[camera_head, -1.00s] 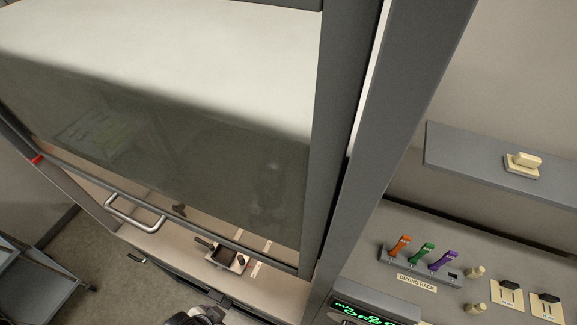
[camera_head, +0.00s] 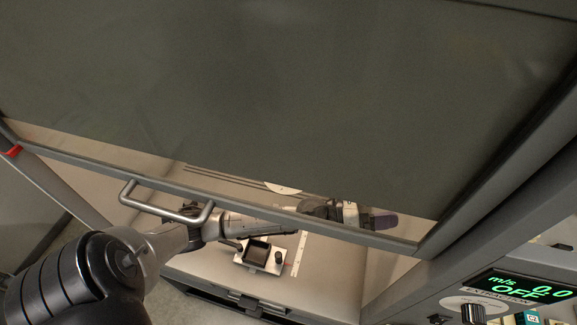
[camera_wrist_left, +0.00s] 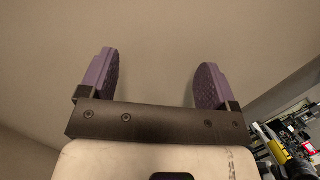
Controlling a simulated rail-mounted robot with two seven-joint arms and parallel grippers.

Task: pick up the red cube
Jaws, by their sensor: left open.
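I see no red cube in either current view. My left arm comes in from the left in the head view and passes below the raised glass sash (camera_head: 250,90) into the hood. My left gripper (camera_head: 372,217) is inside the hood, partly behind the sash's lower edge. In the left wrist view the gripper (camera_wrist_left: 155,82) has its two purple-padded fingers wide apart, with nothing between them and a plain pale surface beyond. My right gripper is in neither view.
A sash handle (camera_head: 165,207) sits close to my left arm. A small tray with a dark square well (camera_head: 257,253) rests on the hood floor below the arm. A control panel with a green "OFF" display (camera_head: 515,288) is at lower right.

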